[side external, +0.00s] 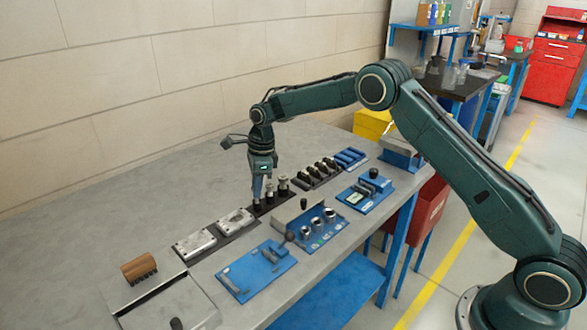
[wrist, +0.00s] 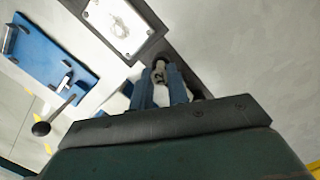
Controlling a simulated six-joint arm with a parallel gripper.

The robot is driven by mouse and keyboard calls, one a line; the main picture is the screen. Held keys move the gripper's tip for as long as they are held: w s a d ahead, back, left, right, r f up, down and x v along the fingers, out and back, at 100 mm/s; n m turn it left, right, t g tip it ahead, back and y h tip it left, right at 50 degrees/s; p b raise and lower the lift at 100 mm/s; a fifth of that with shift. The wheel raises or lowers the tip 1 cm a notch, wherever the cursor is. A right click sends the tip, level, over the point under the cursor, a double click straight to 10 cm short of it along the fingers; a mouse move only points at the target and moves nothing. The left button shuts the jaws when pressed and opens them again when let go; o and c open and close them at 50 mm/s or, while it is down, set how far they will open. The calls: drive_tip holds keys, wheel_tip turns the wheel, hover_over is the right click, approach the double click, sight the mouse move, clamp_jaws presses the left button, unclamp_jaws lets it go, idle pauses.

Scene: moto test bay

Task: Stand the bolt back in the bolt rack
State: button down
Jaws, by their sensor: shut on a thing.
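My gripper (side external: 262,187) points down over the dark bolt rack (side external: 262,211) near the middle of the bench. In the wrist view the two blue fingers of my gripper (wrist: 161,82) are shut on a grey metal bolt (wrist: 159,71). The bolt looks roughly upright. Its lower end is by the rack, but I cannot tell if it is seated. Other bolts (side external: 283,188) stand in the rack just right of my gripper. In the wrist view my gripper and wrist hide most of the rack.
Two metal plates (side external: 194,244) lie on a dark mat left of the rack. A blue fixture with a lever (side external: 258,270) and a holder with several round sockets (side external: 315,228) stand in front. Black and blue parts (side external: 318,172) stand to the right. The bench toward the wall is clear.

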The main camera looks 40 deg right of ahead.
drive_tip(key=shift+f, duration=0.1)
idle(0.7)
drive_tip(key=c, duration=1.3)
unclamp_jaws()
drive_tip(key=shift+r, duration=0.2)
drive_tip(key=shift+r, duration=3.3)
drive_tip(key=shift+r, duration=0.1)
